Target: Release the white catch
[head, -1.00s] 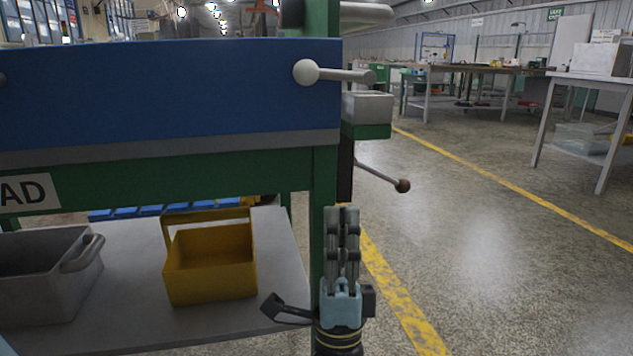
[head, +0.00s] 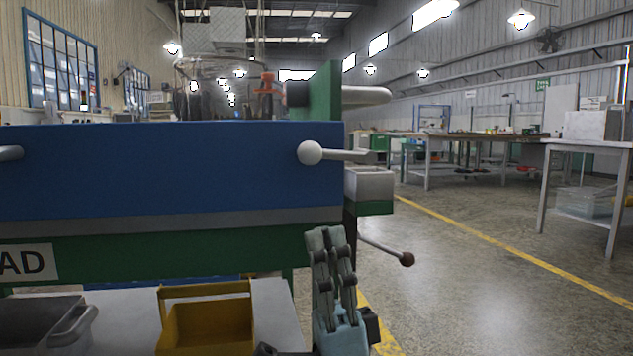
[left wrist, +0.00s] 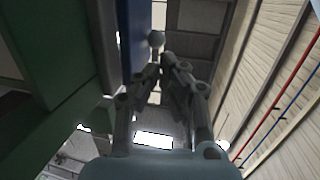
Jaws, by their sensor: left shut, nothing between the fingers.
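The white catch, a pale ball knob (head: 310,152) with a grey lever (head: 350,156) pointing right, sits at the right end of the blue panel (head: 150,180). My left gripper (head: 325,234) points upward below the knob, in front of the green frame. Its fingers are together with nothing between them, and a gap separates them from the knob. In the left wrist view, the closed fingertips (left wrist: 168,65) point toward a pale ball (left wrist: 156,38) beside the blue panel's edge. My right gripper is not in view.
A yellow caddy (head: 205,325) and grey bin (head: 40,325) stand on the lower shelf (head: 275,305). Open floor lies to the right.

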